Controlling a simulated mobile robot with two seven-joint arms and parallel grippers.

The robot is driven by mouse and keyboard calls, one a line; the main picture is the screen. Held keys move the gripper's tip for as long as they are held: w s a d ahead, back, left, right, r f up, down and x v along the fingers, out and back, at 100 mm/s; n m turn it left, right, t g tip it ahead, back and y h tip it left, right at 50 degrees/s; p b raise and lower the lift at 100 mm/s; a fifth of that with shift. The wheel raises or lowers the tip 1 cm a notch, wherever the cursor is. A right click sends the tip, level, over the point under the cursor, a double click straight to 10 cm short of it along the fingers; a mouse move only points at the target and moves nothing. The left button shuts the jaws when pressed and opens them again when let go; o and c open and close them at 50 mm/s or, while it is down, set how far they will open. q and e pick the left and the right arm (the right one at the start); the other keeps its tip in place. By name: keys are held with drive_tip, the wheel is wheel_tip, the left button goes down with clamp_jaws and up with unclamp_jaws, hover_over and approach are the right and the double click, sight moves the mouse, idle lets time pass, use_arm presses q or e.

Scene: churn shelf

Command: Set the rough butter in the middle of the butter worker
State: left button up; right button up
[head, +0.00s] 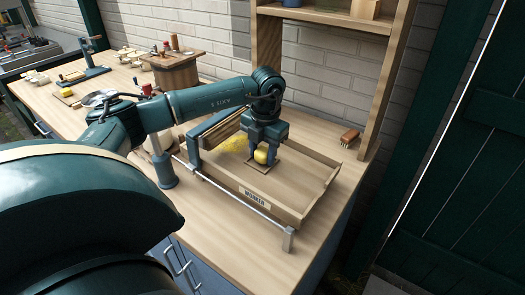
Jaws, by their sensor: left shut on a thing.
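The butter worker is a shallow wooden tray (290,208) with a label on its front wall, standing on the wooden counter. The rough butter is a small yellow lump (261,155) between the fingers of my left gripper (259,156). The gripper points down and is shut on the butter, over a small darker square (265,168) near the middle of the tray. I cannot tell whether the butter touches the tray floor. My right gripper is not in view.
A ridged wooden roller (222,129) lies at the tray's left, with yellow bits beside it. A brush (349,137) lies behind the tray at right. A wooden shelf post (386,80) rises behind. Several small items stand at the counter's far left.

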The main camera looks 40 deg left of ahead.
use_arm(q)
drive_tip(key=o, duration=1)
drive_tip(key=shift+c, duration=0.5)
drive_tip(key=shift+c, duration=1.4)
drive_tip(key=shift+d+r+p, duration=0.2)
drive_tip(key=shift+r+p, duration=2.2)
drive_tip(key=shift+r, duration=0.75)
drive_tip(key=shift+f, duration=0.1)
